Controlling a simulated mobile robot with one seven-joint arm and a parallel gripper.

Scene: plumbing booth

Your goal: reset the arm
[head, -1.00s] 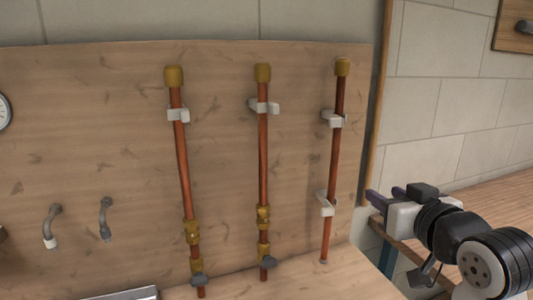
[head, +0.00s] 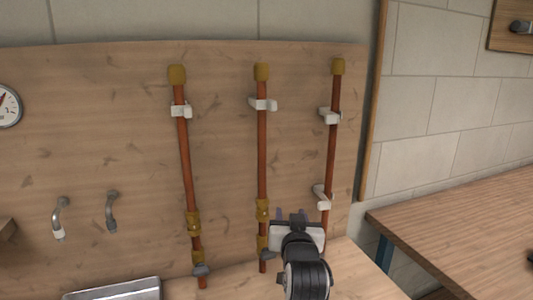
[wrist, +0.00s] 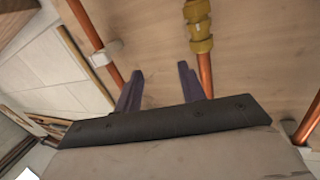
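My gripper (head: 292,217) is in front of the lower part of the board in the head view, between the middle and right copper pipes. In the wrist view its two purple fingers (wrist: 160,88) stand apart with nothing between them, so it is open. My wrist hides the lower end of the right pipe (head: 333,150) in the head view. The middle pipe (head: 262,150) has brass fittings low down, which show in the wrist view (wrist: 199,28) just beyond the right finger. I cannot tell the exact gap to the board.
The left copper pipe (head: 183,150) stands on the wooden board (head: 100,120). Two small grey handles (head: 111,212) and a gauge (head: 8,106) are at the left. A metal tray (head: 120,290) lies at lower left. A wooden table (head: 460,220) at right has a largely clear top.

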